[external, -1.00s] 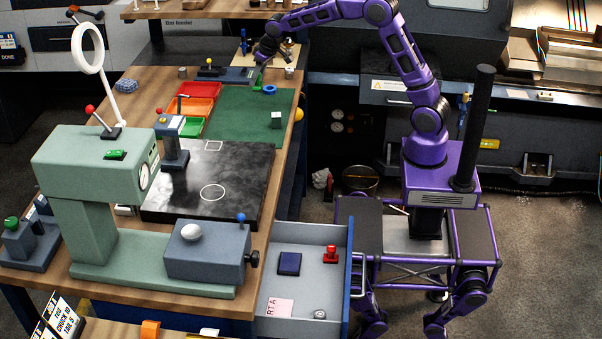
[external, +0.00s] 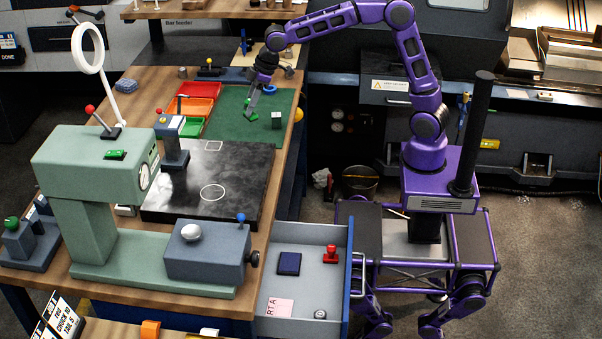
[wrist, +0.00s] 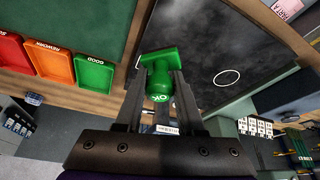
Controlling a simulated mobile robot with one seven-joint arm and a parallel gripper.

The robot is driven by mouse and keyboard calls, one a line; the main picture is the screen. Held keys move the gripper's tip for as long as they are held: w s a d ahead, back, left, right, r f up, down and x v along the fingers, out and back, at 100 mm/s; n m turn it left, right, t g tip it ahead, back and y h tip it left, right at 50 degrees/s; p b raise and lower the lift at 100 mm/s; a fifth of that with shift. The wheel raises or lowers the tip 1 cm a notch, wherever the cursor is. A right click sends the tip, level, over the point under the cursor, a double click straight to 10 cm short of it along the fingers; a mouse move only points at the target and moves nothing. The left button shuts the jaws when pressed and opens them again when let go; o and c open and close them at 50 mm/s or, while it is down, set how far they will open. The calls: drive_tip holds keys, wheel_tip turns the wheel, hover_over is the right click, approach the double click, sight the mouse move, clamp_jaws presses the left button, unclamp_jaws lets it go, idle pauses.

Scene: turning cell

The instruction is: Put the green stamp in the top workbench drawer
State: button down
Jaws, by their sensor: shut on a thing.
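In the external view my gripper (external: 254,99) is shut on the stamp (external: 251,115) over the green mat. The workbench drawer (external: 334,299) is pulled open at the front right of the bench. It holds a red stamp (external: 331,254), a dark blue pad (external: 289,263), a pink card (external: 279,308) and a small round item (external: 320,314).
The black stone plate (external: 245,190), the green bench machine (external: 95,160) and a grey block with a blue knob (external: 207,252) stand on the workbench. Red, orange and green trays (external: 192,127) lie beside the mat. The drawer has bare floor between its items.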

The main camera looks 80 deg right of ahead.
drive_tip(key=s+a+n+g+y+b, duration=0.1)
drive_tip(key=s+a+n, duration=0.2)
drive_tip(key=s+a, duration=0.35)
drive_tip(key=s+a+n+y, duration=0.1)
drive_tip(key=s+a+n, duration=0.25)
drive_tip(key=a, duration=0.65)
drive_tip(key=n+g+y+b, duration=0.1)
drive_tip(key=n+g+b, duration=0.25)
drive_tip(key=n, duration=0.45)
hover_over(325, 285)
drive_tip(key=d, duration=0.2)
wheel_tip(325, 285, down, 33)
drive_tip(key=shift+r+b, duration=0.1)
drive_tip(key=shift+b, duration=0.2)
drive_tip(key=shift+f+b, duration=0.65)
drive_tip(key=shift+f, duration=1.55)
drive_tip(key=shift+f, duration=0.15)
drive_tip(key=c, duration=0.5)
unclamp_jaws()
drive_tip(key=shift+d, duration=0.1)
